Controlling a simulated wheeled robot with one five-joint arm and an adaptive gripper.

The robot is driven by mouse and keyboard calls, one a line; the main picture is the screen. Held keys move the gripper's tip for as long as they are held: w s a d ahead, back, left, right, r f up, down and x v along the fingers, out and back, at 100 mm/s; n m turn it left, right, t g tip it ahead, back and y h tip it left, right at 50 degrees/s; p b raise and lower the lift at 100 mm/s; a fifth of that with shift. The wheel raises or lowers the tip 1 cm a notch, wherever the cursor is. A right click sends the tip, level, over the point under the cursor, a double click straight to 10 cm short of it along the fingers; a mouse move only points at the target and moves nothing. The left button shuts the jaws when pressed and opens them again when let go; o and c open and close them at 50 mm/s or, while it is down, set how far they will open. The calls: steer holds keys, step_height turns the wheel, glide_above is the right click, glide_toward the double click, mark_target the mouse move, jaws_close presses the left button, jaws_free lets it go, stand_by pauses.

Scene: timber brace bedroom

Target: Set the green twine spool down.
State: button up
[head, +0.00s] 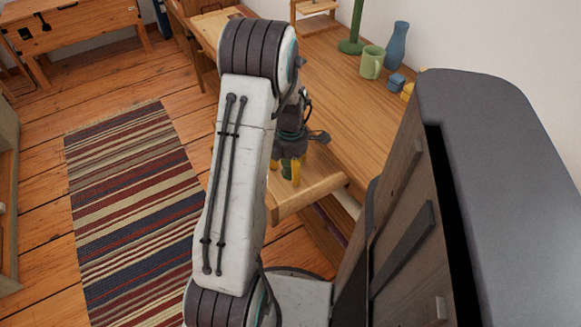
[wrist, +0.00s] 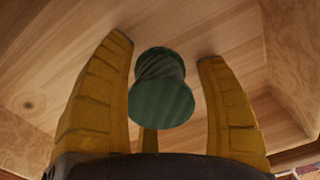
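The green twine spool (wrist: 161,88) is in the middle of the wrist view, between the yellow fingers of my gripper (wrist: 168,52). It seems to stand on a pale wooden surface (wrist: 60,60). A gap shows between the spool and the right finger; the left finger is very close to it, and I cannot tell whether they touch. The fingers look spread. In the head view my gripper (head: 290,172) points down over a pulled-out wooden drawer (head: 312,195), with a bit of dark green between its fingers. My arm hides much of that area.
The wooden desk (head: 335,110) runs along the wall. A green mug (head: 372,62), a blue vase (head: 396,46), a small blue item (head: 396,82) and a green post (head: 354,30) stand on it. A striped rug (head: 135,200) lies on the floor at left.

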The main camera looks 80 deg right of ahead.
mark_target(290, 161)
steer(key=shift+r, duration=0.1)
step_height(290, 161, up, 12)
steer(key=p, duration=0.3)
steer(key=shift+r, duration=0.1)
stand_by(0.4)
steer(key=w+a+r+m+h, duration=0.1)
steer(key=w+a+r, duration=0.3)
steer(key=w+a, duration=0.55)
steer(key=w+a+r+m, duration=0.1)
steer(key=w+a+r, duration=0.45)
steer(key=w, duration=0.75)
steer(key=s+a+m+t+y, duration=0.1)
steer(key=a+m+t, duration=0.1)
steer(key=a, duration=2.3)
steer(key=shift+s+f+m, duration=0.15)
steer(key=shift+m, duration=0.25)
